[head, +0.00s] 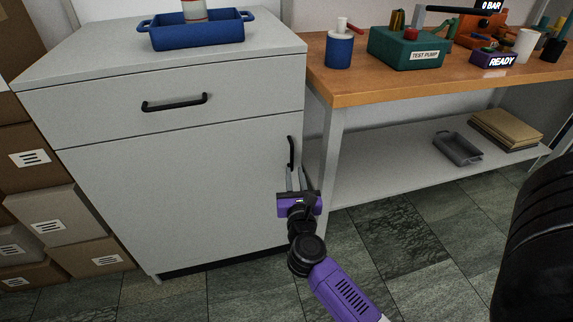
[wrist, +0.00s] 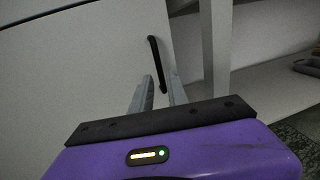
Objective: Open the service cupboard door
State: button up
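The grey service cupboard (head: 230,70) stands at left, its door (head: 180,190) shut below a drawer. A black vertical handle (head: 291,152) sits near the door's right edge. My purple gripper (head: 296,178) is in front of the door's right side, at the lower end of the handle. In the wrist view the handle (wrist: 157,62) rises beyond the fingers, and its lower end shows between the two fingertips (wrist: 161,84). The fingers are apart, with gaps beside the handle. I cannot tell how far the tips are from the door.
The drawer has a black horizontal handle (head: 175,103). A blue tray (head: 200,30) stands on the cupboard. A wooden workbench (head: 400,82) with a leg close to the cupboard stands at right. Cardboard boxes (head: 65,215) are stacked at left. The tiled floor (head: 400,235) in front is clear.

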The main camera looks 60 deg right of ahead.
aim_at(292, 159)
jog(key=shift+b+x, duration=0.3)
jog(key=shift+x, duration=3.6)
jog(key=shift+a, duration=0.1)
grip_shut()
